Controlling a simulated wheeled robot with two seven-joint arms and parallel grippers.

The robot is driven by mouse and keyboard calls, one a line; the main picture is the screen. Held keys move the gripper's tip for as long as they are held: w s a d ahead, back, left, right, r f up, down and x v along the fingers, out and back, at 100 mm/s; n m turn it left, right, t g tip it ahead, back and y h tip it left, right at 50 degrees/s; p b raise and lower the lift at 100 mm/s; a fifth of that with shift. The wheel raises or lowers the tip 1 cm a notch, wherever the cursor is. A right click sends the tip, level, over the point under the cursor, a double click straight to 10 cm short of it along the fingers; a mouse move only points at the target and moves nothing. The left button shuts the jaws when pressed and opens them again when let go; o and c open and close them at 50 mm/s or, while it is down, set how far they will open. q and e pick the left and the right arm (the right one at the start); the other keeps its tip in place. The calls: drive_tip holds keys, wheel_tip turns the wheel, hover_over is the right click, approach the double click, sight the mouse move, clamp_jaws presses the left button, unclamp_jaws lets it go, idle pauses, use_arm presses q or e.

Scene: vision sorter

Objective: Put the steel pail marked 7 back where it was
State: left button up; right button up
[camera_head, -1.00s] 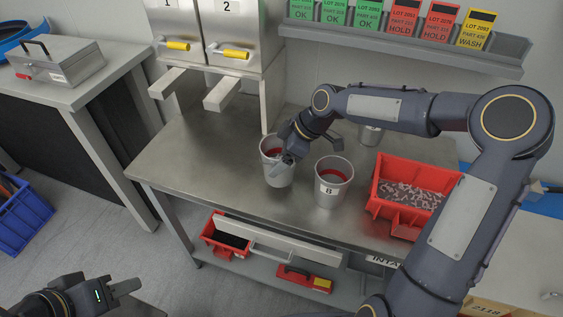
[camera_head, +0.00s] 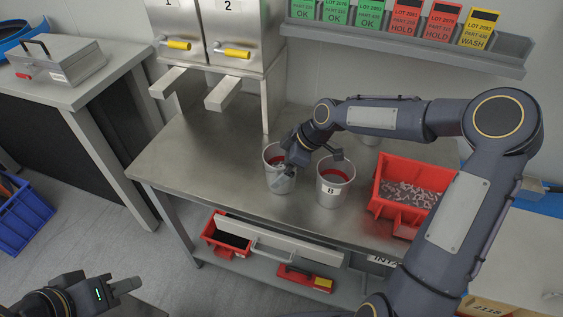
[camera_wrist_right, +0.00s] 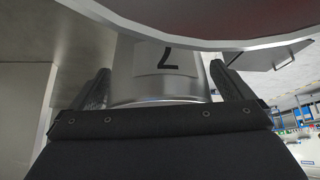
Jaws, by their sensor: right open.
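The steel pail marked 7 (camera_head: 277,185) stands at the middle of the steel bench, left of the pail marked 8 (camera_head: 328,193). Both are red inside. My right gripper (camera_head: 283,168) is at the pail's near upper side, its tip partly hiding it. In the right wrist view the label 7 on the pail (camera_wrist_right: 168,58) shows upside down between two open fingers (camera_wrist_right: 165,88); whether they touch the wall is unclear. My left gripper (camera_head: 128,286) is at the lower left, away from the bench; its jaw opening cannot be made out.
A red bin (camera_head: 383,208) of small parts stands right of the pails. A dispenser cabinet (camera_head: 232,30) stands at the back left and a card rack (camera_head: 400,43) is above. The bench's left part is clear.

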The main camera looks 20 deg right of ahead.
drive_tip(key=v, duration=1.1)
drive_tip(key=s+m+t+h, duration=0.2)
drive_tip(key=s+m, duration=1.3)
drive_tip(key=s, duration=1)
drive_tip(key=shift+s+d+r+t, duration=0.15)
drive_tip(key=shift+s+r+t, duration=0.1)
drive_tip(key=shift+t, duration=0.25)
